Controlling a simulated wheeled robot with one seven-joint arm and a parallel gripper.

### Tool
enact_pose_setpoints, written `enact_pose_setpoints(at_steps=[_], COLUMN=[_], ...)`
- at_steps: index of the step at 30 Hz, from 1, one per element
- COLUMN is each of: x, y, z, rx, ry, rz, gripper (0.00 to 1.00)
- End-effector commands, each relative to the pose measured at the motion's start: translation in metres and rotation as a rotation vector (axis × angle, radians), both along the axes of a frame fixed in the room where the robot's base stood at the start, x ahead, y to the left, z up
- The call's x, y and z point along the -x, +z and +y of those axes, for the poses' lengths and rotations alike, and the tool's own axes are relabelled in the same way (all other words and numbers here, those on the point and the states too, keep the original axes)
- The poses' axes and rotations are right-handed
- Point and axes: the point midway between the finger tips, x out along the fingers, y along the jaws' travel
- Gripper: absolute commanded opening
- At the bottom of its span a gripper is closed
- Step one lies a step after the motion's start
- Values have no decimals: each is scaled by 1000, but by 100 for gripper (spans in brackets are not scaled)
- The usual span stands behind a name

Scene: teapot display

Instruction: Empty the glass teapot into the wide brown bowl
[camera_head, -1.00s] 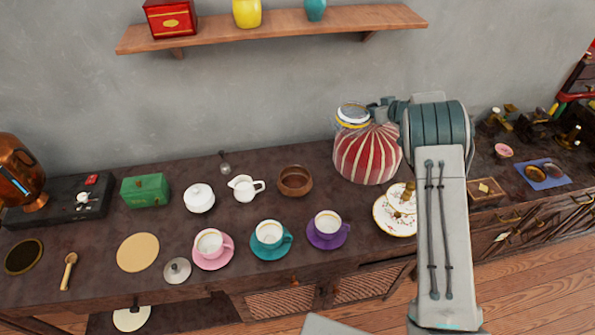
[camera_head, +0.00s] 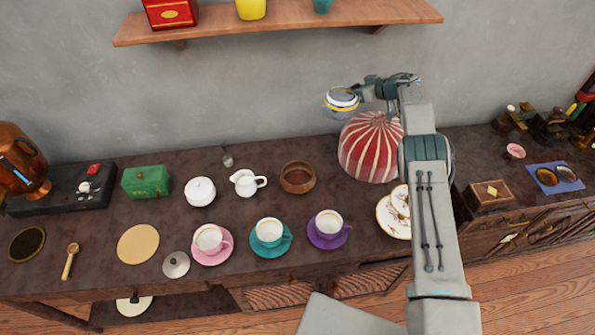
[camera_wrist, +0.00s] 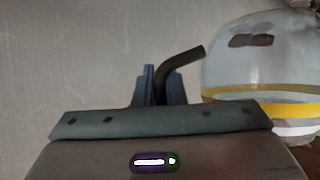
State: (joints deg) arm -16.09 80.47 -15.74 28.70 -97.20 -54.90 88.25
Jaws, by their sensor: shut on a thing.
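The glass teapot (camera_head: 341,103) is clear with a yellow band. It hangs in the air to the upper left of the red-and-white striped dome. My gripper (camera_head: 371,93) is shut on its handle, at the teapot's right. In the wrist view the fingers (camera_wrist: 160,88) close around the dark curved handle (camera_wrist: 187,62), and the glass body (camera_wrist: 262,62) fills the upper right. Its contents and spout are not clear. The wide brown bowl (camera_head: 297,189) stands on the counter, lower left of the teapot and apart from it. Its inside looks brown.
The striped dome (camera_head: 368,150) stands right of the bowl. A white creamer (camera_head: 245,182) is left of it. A wooden shelf (camera_head: 280,27) is above. The counter behind the bowl is clear.

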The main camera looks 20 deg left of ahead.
Motion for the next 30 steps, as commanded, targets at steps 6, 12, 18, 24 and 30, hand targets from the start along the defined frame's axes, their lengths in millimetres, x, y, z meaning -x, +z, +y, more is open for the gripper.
enact_pose_setpoints(at_steps=[6,12,18,24,30], x=[0,3,10,20,31], y=[2,-1,-17,-27,-35], z=[0,2,6,10,14], rx=[-2,13,48,88,127], ry=[-2,-1,-3,-3,-3], rz=[-4,-43,-123,-216,-308], gripper=[0,0,0,0,0])
